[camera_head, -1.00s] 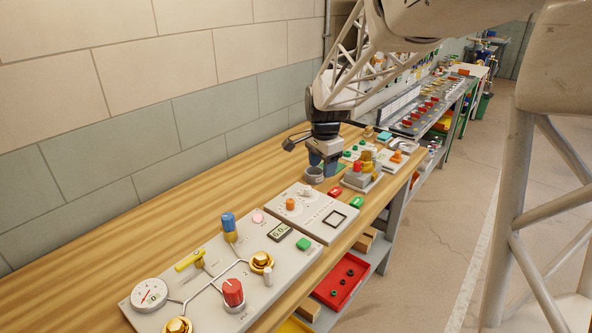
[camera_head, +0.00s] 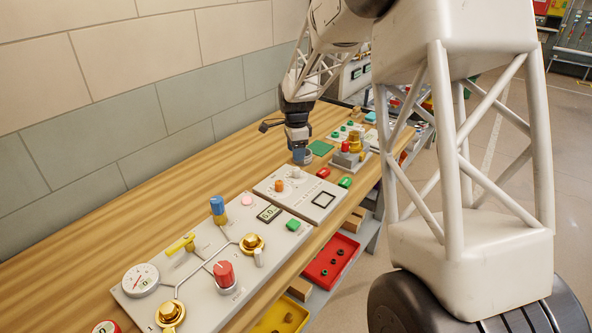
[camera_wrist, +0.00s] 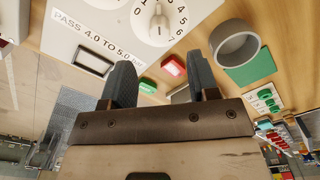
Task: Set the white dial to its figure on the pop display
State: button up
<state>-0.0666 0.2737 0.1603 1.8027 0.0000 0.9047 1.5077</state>
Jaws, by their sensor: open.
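My gripper (camera_head: 299,153) is beyond the dial, by a grey ring-shaped cup (camera_head: 307,156). In the wrist view my gripper (camera_wrist: 162,75) has its fingers apart with nothing between them, clear of the dial.
The grey panel holds a gauge (camera_head: 141,279), a red knob (camera_head: 223,274), a blue knob (camera_head: 217,206) and brass fittings. Red (camera_head: 323,173) and green (camera_head: 345,182) blocks lie near the bench's front edge. The wooden bench behind the panels is clear.

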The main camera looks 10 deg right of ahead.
aim_at(296, 169)
jog(key=shift+f, duration=0.15)
jog(key=shift+f, duration=3.75)
jog(key=c, duration=0.9)
jog(key=shift+n, duration=0.4)
jog(key=n, duration=1.1)
